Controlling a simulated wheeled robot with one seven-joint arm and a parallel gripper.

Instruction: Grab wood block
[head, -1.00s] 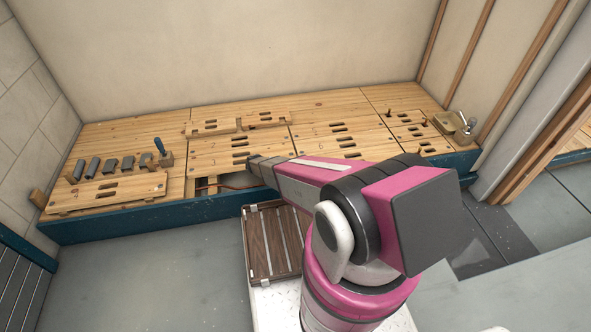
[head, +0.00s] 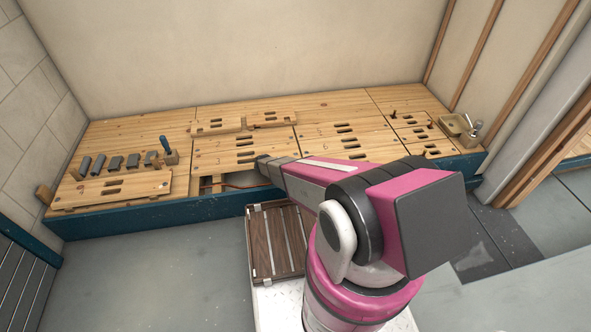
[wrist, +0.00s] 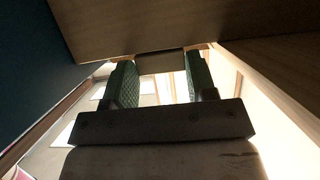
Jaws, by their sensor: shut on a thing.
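My gripper (wrist: 160,68) shows in the wrist view with two green-padded fingers standing apart. A small brown wood block (wrist: 160,63) sits between their tips, and the gripper is shut on it. A larger wooden surface lies just beyond the fingertips across the top of that view. In the head view my arm reaches to the front of the workbench, beside the open gap in its top. There the arm hides the fingers and the held block.
The workbench (head: 95,222) carries slotted wooden boards (head: 240,149). A reddish pipe (head: 236,186) shows in the gap. A slatted brown rack (head: 262,240) is below. Grey floor at left is clear.

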